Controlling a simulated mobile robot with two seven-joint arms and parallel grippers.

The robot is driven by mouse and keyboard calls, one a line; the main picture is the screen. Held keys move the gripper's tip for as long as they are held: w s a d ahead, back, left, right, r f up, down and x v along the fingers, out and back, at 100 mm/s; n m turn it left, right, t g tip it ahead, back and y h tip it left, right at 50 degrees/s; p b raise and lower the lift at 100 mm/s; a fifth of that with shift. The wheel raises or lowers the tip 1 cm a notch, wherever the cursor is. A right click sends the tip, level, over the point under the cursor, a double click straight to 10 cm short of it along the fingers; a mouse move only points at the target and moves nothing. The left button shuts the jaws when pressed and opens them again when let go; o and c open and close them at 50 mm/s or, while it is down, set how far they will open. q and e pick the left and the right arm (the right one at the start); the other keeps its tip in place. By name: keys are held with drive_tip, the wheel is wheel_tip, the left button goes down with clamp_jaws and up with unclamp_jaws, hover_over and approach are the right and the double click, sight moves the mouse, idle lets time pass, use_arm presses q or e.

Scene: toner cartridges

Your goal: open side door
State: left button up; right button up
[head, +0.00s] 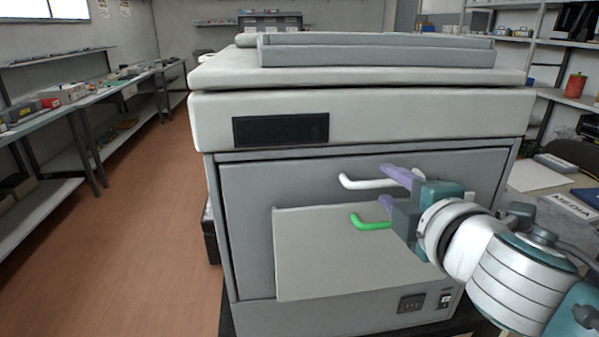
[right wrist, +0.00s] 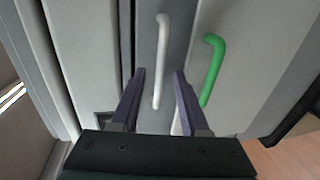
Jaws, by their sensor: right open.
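A large grey printer (head: 240,245) faces me. Its wide dark-grey door (head: 240,195) carries a white handle (head: 365,184). A smaller light-grey panel (head: 340,260) in front carries a green handle (head: 368,223). Both doors look closed; the pictures do not name either as the side door. My right gripper (head: 383,184) is open at the front, by the handles. In the right wrist view, the white handle (right wrist: 162,50) lies in line with the gap between the purple fingers (right wrist: 160,72), and the green handle (right wrist: 213,70) is right of them. Contact cannot be told. My left gripper is not in view.
A shelf bench (head: 55,125) with small items runs along the left wall. The brown floor (head: 150,210) left of the printer is clear. A table with a white sheet (head: 540,177) and a box marked MEDIA (head: 570,207) stands at right.

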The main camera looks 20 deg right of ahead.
drive_tip(key=shift+w+d, duration=0.1)
drive_tip(key=shift+w, duration=0.4)
drive_tip(key=shift+f, duration=0.1)
clamp_jaws()
idle(1.1)
